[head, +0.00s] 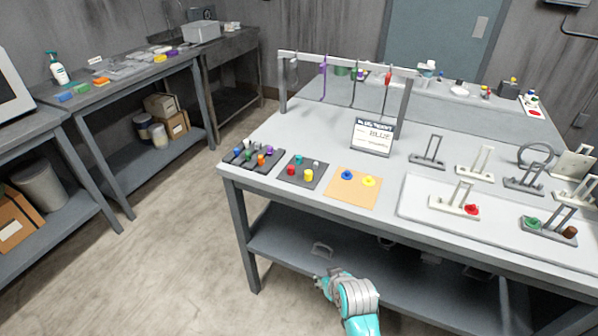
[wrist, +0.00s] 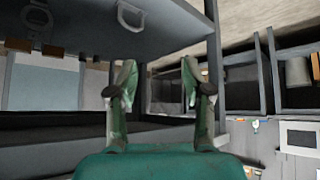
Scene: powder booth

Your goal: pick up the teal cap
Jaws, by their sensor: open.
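Small coloured caps stand on a dark square mat (head: 304,181) on the white table. A green-teal cap (head: 298,160) is at its back, beside a grey one (head: 316,163) and behind a red one (head: 291,170) and a yellow one (head: 308,174). Another green cap (head: 533,223) sits by a fixture at the right; the shades are too small to tell apart surely. My gripper (wrist: 157,78) is open and empty in the wrist view, its two fingers wide apart. My arm shows low in front of the table in the head view, away from the caps.
Left of the mat is a dark rack (head: 253,158) of coloured caps; right of it a tan board (head: 352,188) holds blue and yellow caps. A sign (head: 373,137) and hook rail (head: 345,65) stand behind. The table's front edge (head: 340,213) lies between my arm and the caps.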

